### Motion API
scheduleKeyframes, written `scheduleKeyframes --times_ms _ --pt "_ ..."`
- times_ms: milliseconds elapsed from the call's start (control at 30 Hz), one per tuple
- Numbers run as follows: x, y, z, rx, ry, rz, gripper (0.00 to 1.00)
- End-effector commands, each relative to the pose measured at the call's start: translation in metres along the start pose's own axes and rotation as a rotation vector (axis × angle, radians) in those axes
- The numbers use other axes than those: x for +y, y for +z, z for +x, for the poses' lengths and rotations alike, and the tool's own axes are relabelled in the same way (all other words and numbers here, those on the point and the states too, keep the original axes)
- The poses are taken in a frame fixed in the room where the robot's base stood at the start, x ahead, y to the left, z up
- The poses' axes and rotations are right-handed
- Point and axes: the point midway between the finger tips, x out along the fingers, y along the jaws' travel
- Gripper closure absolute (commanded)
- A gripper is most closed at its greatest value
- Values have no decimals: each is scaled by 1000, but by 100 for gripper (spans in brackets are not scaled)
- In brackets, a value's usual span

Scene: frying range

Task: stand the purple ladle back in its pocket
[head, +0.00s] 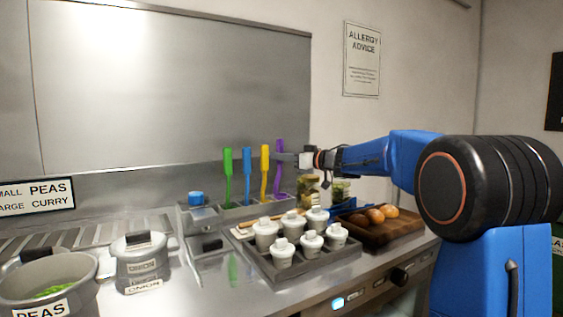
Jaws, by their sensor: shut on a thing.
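The purple ladle (279,172) is at the right end of a row of ladles in the head view. My gripper (288,159) reaches in from the right and is shut on its handle. The purple ladle is close to upright, with a slight tilt. Its lower end is at the right end of the grey rack (240,211); I cannot tell how deep it sits in a pocket. A green ladle (228,172), a blue ladle (247,172) and a yellow ladle (265,172) stand in the rack to its left.
A grey tray (299,274) of white lidded pots stands in front of the rack. Jars (308,192) and a wooden board (377,236) with bread rolls are to the right, below my arm. A blue item (197,198) is at the rack's left. A steel wall panel stands behind.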

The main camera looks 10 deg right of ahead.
Motion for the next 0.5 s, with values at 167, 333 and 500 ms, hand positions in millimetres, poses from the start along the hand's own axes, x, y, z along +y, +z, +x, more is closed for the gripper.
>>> scheduleKeyframes --times_ms 167,333,500 --pt "0 15 0 0 0 0 100" --pt "0 14 0 0 0 -1 100" --pt "0 18 0 0 0 -1 100"
